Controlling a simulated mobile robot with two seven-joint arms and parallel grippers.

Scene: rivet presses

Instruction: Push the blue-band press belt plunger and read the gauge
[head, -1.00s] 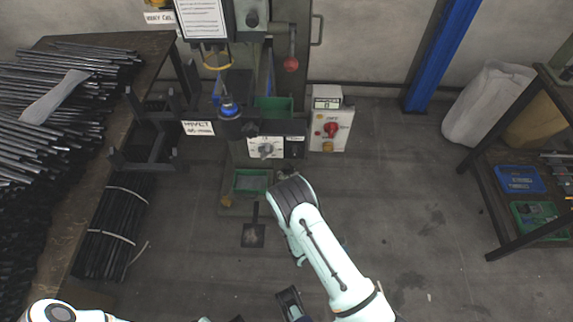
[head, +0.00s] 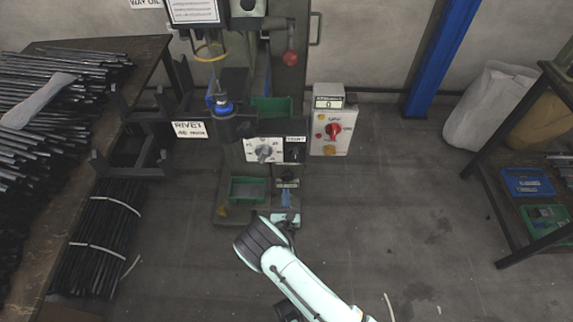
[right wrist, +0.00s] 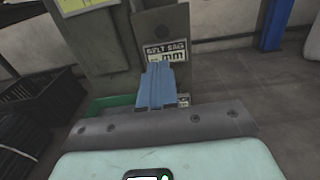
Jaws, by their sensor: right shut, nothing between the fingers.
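The press (head: 236,124) with a blue band (head: 222,103) stands left of centre in the head view. In the right wrist view a grey housing (right wrist: 144,25) carries a "BELT SAG mm" label (right wrist: 166,51) and a dark round spot above it, perhaps the plunger. My right gripper (head: 286,190) is low in front of the press. Its blue fingers (right wrist: 156,76) are shut and empty, just below the label in the wrist picture; contact cannot be told. The lower part of the label is partly covered by the fingers, and no gauge reading is legible. My left gripper is not in view.
A control box (head: 331,131) with a red knob stands right of the press. Green bins (head: 247,188) sit at the press. Dark rods lie on the left table (head: 150,62) and stand bundled below. A shelf (head: 490,200) is at right. The floor between is open.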

